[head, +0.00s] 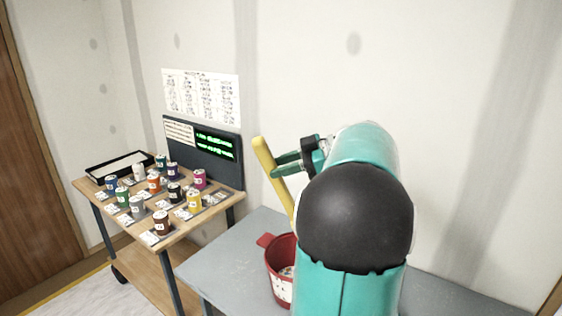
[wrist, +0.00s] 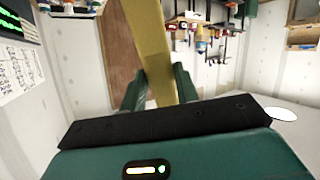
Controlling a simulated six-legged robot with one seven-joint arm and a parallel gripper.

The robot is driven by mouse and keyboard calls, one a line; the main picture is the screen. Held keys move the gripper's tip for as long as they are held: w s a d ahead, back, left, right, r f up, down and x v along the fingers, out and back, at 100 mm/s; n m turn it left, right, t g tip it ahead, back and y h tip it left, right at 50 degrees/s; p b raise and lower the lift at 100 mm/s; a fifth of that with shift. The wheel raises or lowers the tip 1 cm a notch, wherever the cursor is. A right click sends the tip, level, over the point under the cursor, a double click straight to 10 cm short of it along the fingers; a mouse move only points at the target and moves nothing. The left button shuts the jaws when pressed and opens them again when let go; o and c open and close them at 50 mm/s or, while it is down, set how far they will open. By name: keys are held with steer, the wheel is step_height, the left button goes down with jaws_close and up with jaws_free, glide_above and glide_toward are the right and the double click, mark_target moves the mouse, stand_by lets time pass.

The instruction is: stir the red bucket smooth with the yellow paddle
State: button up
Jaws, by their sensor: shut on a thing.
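The yellow paddle (head: 264,157) stands tilted in the head view, its top leaning left and its lower part running down toward the red bucket (head: 272,262). My gripper (head: 284,170) is shut on the paddle's upper part, above the bucket. The wrist view shows the yellow paddle (wrist: 150,45) between my two green fingers (wrist: 157,88). The red bucket stands on the grey table, partly hidden by my arm. Some pale content shows inside it, but its texture is too small to tell. The paddle's lower end is hidden behind my arm.
The grey table (head: 215,262) is bare to the left of the bucket. A wooden cart (head: 120,222) at left holds several labelled cans and a black-rimmed tray (head: 98,172). A dark panel with green text (head: 214,145) stands behind them. The wall is close behind the table.

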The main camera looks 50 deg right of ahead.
steer(key=shift+w+f, duration=0.1)
steer(key=shift+w, duration=0.15)
steer(key=shift+a+f, duration=0.25)
steer(key=shift+a, duration=0.5)
steer(key=shift+w+a+f, duration=1.25)
steer(key=shift+a+f, duration=0.7)
steer(key=shift+a, duration=0.6)
steer(key=s+d+f, duration=0.1)
steer(key=d+f, duration=0.2)
steer(key=f, duration=0.5)
steer(key=s+d+f, duration=0.2)
steer(key=d+f, duration=0.1)
steer(key=f, duration=0.6)
steer(key=shift+d, duration=0.25)
